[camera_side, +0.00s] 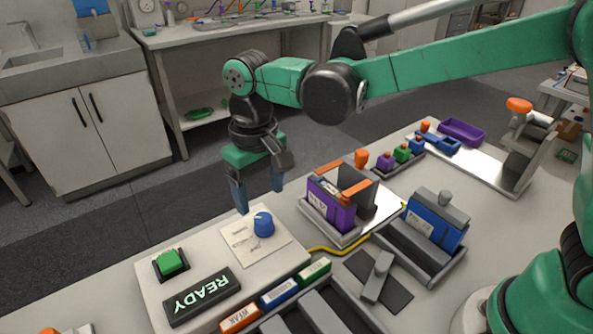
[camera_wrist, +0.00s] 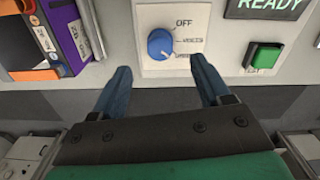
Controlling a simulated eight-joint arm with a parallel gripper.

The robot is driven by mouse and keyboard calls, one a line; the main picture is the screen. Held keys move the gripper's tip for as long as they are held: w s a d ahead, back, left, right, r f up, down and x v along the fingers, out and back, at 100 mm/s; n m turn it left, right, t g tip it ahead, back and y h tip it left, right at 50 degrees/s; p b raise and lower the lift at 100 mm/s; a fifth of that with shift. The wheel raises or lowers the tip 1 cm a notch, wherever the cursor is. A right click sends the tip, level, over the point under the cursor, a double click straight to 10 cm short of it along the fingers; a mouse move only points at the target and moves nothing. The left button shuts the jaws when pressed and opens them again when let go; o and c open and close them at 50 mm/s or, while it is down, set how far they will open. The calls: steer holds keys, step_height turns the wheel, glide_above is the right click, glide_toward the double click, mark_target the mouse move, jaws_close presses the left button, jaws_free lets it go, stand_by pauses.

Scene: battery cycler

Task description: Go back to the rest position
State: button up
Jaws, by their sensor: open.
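My gripper (camera_side: 258,196) is open and empty. In the side view it hangs in the air near the table's far edge, close to the blue knob (camera_side: 263,224). In the wrist view its two blue fingers (camera_wrist: 160,92) are spread apart, and the blue knob (camera_wrist: 161,44) shows beyond and between them, apart from both. The knob sits on a light panel with printed labels, among them OFF.
A green button (camera_side: 170,263) and a READY display (camera_side: 202,296) are beside the knob. A purple battery module (camera_side: 331,204) with orange parts stands in a holder. A blue module (camera_side: 436,222) stands to the right. Floor shows beyond the table edge.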

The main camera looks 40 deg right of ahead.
steer(key=s+d+r+m+t, duration=0.1)
steer(key=s+d+t, duration=0.2)
steer(key=d, duration=0.5)
steer(key=s+d+r+t, duration=0.2)
steer(key=s+d+t, duration=0.2)
steer(key=d, duration=0.3)
steer(key=shift+s+d+r+m, duration=0.2)
steer(key=shift+s+d+m, duration=0.2)
steer(key=shift+s, duration=0.15)
